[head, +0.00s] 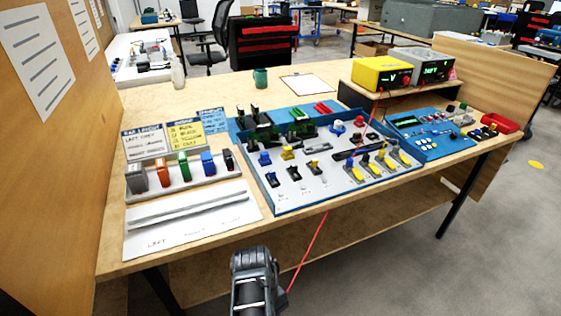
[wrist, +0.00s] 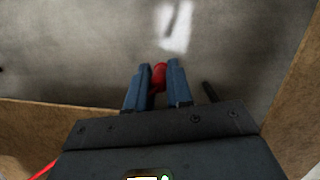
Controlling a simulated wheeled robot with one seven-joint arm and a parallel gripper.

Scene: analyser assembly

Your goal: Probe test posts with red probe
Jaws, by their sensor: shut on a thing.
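In the wrist view my gripper (wrist: 158,67) has its two blue fingers closed around the red probe (wrist: 159,77), whose red body shows between them. Its tip is hidden or too small to make out. In the head view my arm is low in front of the table's near edge, and the fingers and probe cannot be made out there. A red lead (head: 314,241) runs from the table down to beside my arm. Several small posts and fittings stand on the blue-edged board (head: 300,208); which are the test posts I cannot tell.
A yellow meter (head: 382,74) and a grey meter (head: 428,66) stand on a shelf at the back right. A second blue board (head: 440,149) and a red tray (head: 493,122) lie at right. A rack of coloured blocks (head: 184,190) and labelled cards (head: 185,133) are at left.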

